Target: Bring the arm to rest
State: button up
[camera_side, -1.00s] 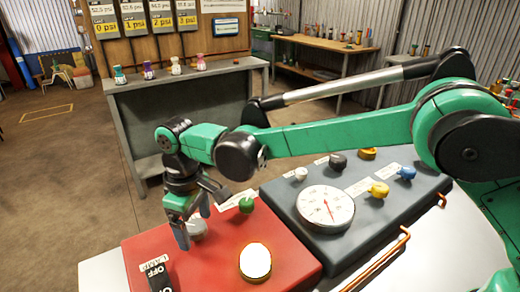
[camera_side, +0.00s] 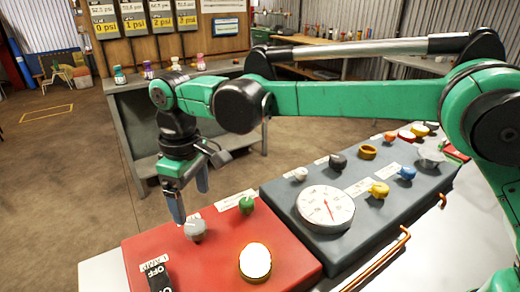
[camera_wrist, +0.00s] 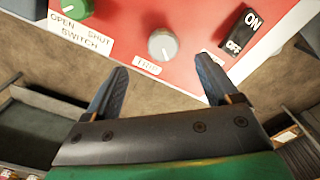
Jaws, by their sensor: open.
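My gripper (camera_side: 188,205) is open and empty in the side view, above and slightly left of a grey knob (camera_side: 195,230) on the red panel (camera_side: 220,268). In the wrist view my gripper (camera_wrist: 165,90) shows two separated dark fingers with nothing between them. The grey knob (camera_wrist: 163,44) lies beyond the fingertips there, apart from them. My green arm stretches across the side view above the panels.
A green knob (camera_side: 246,205), a lit round lamp (camera_side: 255,261) and a black ON/OFF switch (camera_side: 158,277) are on the red panel. The dark panel (camera_side: 285,200) carries a dial gauge (camera_side: 326,208) and several knobs. A grey bench (camera_side: 190,80) stands behind.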

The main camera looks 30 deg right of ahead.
jog(key=s+d+r+m+t, duration=0.2)
jog(key=s+d+r+m, duration=0.1)
jog(key=d, duration=0.6)
jog(key=s+d+r+m+t, duration=0.2)
jog(key=s+d, duration=0.1)
jog(key=d, duration=0.5)
jog(key=s+d+f+m+t, duration=0.1)
jog(key=d, duration=0.1)
jog(key=s+d+f, duration=0.1)
jog(key=s, duration=0.1)
jog(key=s+d+f+m+t, duration=0.1)
jog(key=s+d, duration=0.1)
jog(key=shift+d+m+t, duration=0.3)
jog(key=shift+s+d+f, duration=0.2)
jog(key=shift+d+f, duration=0.05)
